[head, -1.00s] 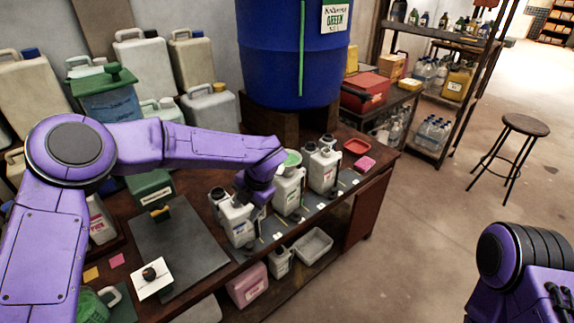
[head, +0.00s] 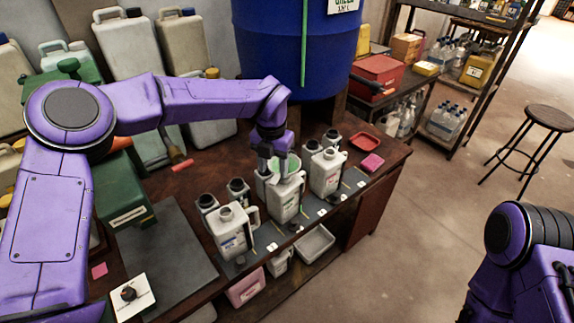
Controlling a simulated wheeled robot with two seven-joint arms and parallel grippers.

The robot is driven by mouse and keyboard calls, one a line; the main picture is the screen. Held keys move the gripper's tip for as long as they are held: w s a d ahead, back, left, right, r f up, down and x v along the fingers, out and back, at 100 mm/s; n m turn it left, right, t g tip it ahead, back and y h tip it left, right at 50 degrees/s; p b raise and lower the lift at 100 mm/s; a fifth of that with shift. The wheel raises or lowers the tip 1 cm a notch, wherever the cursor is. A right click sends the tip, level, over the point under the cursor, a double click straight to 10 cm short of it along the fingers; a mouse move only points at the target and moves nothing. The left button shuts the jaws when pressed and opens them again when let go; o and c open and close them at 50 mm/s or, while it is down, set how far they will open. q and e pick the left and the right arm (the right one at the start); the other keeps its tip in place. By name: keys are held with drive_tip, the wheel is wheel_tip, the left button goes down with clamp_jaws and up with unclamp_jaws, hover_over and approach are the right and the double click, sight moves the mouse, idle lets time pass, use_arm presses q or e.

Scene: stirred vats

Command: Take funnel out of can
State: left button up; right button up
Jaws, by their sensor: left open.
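A green funnel (head: 290,163) sits in the mouth of the middle white can (head: 285,199), which stands upright on the bench's dark front strip. My left gripper (head: 273,172) is open, pointing down at the funnel's left side. It hides part of the funnel and the can's top, and I cannot tell whether it touches them. Two similar cans stand beside it, the left can (head: 233,234) and the right can (head: 326,173), with no funnel seen in them. My right gripper is out of view.
A blue drum (head: 270,50) stands behind the cans. Dark round caps or necks show close behind the left can. A red tray (head: 364,142) and a pink pad (head: 372,162) lie to the right. A grey mat (head: 170,255) leaves free room at left. A stool (head: 549,118) stands at far right.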

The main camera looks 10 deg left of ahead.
sight(273, 181)
use_arm(q)
drive_tip(key=shift+s+a+f+p, duration=0.1)
drive_tip(key=shift+s+f+p, duration=0.1)
drive_tip(key=shift+f+p, duration=0.15)
drive_tip(key=shift+s+a+f+p, duration=0.15)
drive_tip(key=shift+f+p, duration=0.1)
drive_tip(key=shift+f, duration=0.2)
drive_tip(key=f+p, duration=0.1)
drive_tip(key=f, duration=0.1)
drive_tip(key=w+f, duration=0.1)
drive_tip(key=f, duration=0.1)
drive_tip(key=shift+w+d+f+p, duration=0.1)
drive_tip(key=shift+f+p, duration=0.2)
drive_tip(key=shift+p, duration=0.05)
drive_tip(key=shift+f, duration=0.15)
drive_tip(key=shift+s+d, duration=0.1)
drive_tip(key=shift+s, duration=0.15)
drive_tip(key=shift+c, duration=0.6)
drive_tip(key=shift+w, duration=0.1)
clamp_jaws()
